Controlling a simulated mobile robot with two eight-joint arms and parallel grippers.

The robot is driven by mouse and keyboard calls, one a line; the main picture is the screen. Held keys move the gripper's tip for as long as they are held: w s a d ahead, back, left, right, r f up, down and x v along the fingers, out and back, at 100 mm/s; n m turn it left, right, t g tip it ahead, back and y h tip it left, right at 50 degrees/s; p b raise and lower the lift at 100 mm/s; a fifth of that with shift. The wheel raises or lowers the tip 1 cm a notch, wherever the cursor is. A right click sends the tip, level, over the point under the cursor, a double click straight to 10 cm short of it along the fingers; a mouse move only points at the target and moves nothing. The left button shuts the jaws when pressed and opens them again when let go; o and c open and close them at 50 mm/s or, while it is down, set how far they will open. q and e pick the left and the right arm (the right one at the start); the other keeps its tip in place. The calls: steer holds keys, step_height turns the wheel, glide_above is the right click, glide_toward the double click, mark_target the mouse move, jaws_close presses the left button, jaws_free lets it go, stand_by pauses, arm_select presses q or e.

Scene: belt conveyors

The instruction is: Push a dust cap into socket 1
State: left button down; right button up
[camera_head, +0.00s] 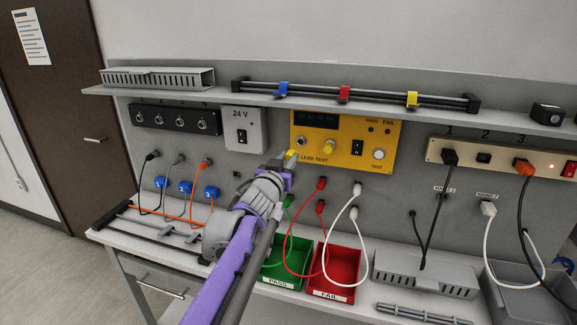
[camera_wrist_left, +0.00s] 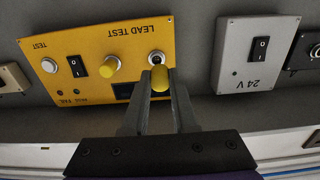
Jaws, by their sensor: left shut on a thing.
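My left gripper (camera_head: 287,161) is shut on a small yellow cap (camera_head: 291,155), held in front of the lower left of the yellow LEAD TEST panel (camera_head: 372,148). In the left wrist view the yellow cap (camera_wrist_left: 160,79) sits between the fingertips, just below the panel's round socket (camera_wrist_left: 156,57) in the picture; whether they touch I cannot tell. A black panel (camera_head: 157,108) with several round sockets is at the left in the head view; its small labels are hard to read. Its end shows at the right of the left wrist view (camera_wrist_left: 312,40). My right gripper is not in view.
The 24 V switch box (camera_head: 243,118) stands between the two panels. Hanging leads, a green PASS tray (camera_head: 279,281) and a red FAIL tray (camera_head: 333,291) lie below and right of my left arm. A shelf (camera_head: 215,95) overhangs the panels. A power strip (camera_head: 484,147) is at the right.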

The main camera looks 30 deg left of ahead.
arm_select(q)
steer(key=shift+w+r+p, duration=0.2)
steer(key=shift+w, duration=0.5)
steer(key=shift+w+r+p, duration=0.15)
steer(key=shift+w+p, duration=0.05)
steer(key=shift+w, duration=0.45)
steer(key=x, duration=0.2)
steer(key=shift+w+p, duration=0.25)
steer(key=shift+p, duration=0.05)
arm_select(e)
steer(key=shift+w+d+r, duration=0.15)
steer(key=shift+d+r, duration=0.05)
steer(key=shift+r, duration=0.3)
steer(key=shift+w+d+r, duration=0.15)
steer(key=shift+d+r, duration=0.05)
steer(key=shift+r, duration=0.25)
arm_select(q)
steer(key=shift+w+a, duration=0.1)
steer(key=shift+w, duration=0.05)
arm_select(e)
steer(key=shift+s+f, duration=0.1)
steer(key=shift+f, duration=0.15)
arm_select(q)
steer(key=shift+w+a, duration=0.1)
steer(key=shift+w, duration=0.35)
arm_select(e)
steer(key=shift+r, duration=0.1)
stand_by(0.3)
